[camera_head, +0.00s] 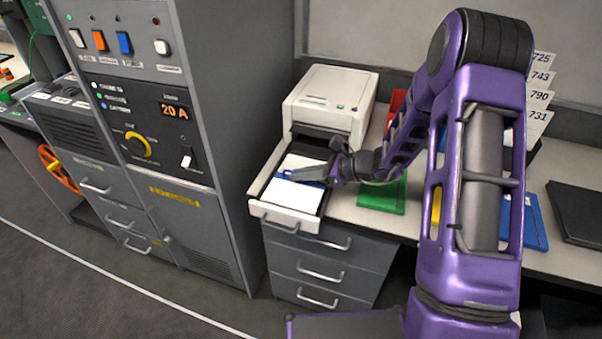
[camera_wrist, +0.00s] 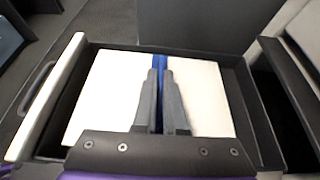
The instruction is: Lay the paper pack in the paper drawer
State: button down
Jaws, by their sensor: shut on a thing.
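The white paper pack (camera_head: 294,186) with a blue band is inside the paper drawer (camera_head: 285,219). The drawer is pulled out from the white printer (camera_head: 333,100). In the wrist view the pack (camera_wrist: 104,92) lies within the drawer's dark walls (camera_wrist: 258,115), with the blue band across its middle. My gripper (camera_head: 300,174) is shut on the pack at the band, and its two fingers (camera_wrist: 160,75) show close together there. Whether the pack rests on the drawer floor, I cannot tell. The part of the pack under the fingers is hidden.
The printer stands on a light desk over grey drawers (camera_head: 322,271). A tall grey control cabinet (camera_head: 165,130) is close on the left. A green folder (camera_head: 384,197) and a red one (camera_head: 395,101) are right of the printer. A dark flat object (camera_head: 585,212) lies farther right.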

jog(key=c, duration=0.9)
grip_release()
jog(key=p+v, duration=0.2)
jog(key=v, duration=1.5)
jog(key=shift+s+d+r, duration=0.1)
jog(key=shift+s+d, duration=0.05)
jog(key=shift+d, duration=0.1)
